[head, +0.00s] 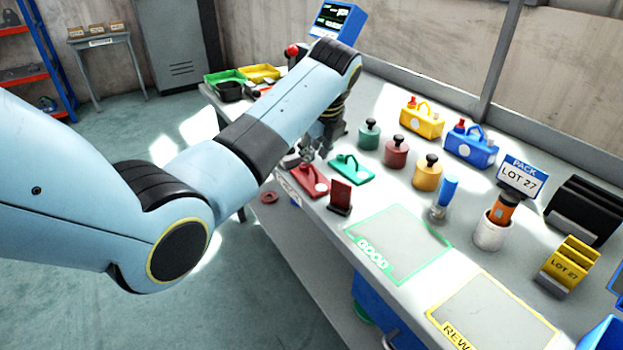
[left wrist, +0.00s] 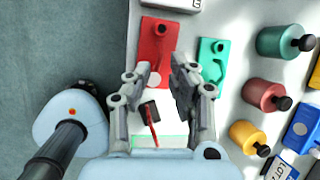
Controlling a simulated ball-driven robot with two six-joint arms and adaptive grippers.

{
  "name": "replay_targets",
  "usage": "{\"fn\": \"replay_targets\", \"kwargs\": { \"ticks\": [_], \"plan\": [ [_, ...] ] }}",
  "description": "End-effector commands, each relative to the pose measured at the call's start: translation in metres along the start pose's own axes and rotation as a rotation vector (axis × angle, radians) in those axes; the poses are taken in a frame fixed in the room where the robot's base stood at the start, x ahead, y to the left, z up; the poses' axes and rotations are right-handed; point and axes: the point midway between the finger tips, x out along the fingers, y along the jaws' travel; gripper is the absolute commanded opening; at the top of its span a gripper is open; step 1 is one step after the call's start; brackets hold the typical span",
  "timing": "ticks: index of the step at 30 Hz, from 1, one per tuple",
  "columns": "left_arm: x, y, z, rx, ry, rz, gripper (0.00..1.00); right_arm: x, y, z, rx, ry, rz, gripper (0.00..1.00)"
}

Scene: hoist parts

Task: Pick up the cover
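No part is labelled as the cover, and I cannot tell for certain which one it is. A flat red plate (head: 310,181) with a pale round spot lies near the table's front edge; the left wrist view shows it (left wrist: 155,48) beyond my fingertips. A flat green plate (head: 351,169) with a raised loop lies to its right, also in the left wrist view (left wrist: 211,62). My left gripper (head: 310,152) is above the table by these plates, partly hidden by its arm. In the left wrist view its fingers (left wrist: 164,72) are apart, with nothing between them. My right gripper is not in view.
A small upright red piece on a dark base (head: 341,197) stands near the front edge. Green, red and yellow knobbed cylinders (head: 396,152) stand behind the plates. Yellow and blue handled bodies (head: 422,118) stand farther back. The green-outlined GOOD area (head: 400,243) is empty.

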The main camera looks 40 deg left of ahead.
Motion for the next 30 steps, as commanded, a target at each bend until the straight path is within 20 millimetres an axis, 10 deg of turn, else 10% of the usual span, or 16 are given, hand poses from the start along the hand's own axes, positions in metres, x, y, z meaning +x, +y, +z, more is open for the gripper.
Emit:
{"fn": "replay_targets", "kwargs": {
  "ticks": [14,23,30],
  "plan": [
    [0.059,0.0,0.003,-0.001,0.001,0.001,0.21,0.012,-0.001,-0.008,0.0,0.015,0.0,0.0],
    [0.064,-0.001,0.003,-0.001,0.0,-0.002,0.21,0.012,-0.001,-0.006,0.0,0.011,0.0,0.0],
    [0.064,0.0,0.003,0.0,0.0,-0.001,0.0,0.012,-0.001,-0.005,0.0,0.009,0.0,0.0]
  ]
}}
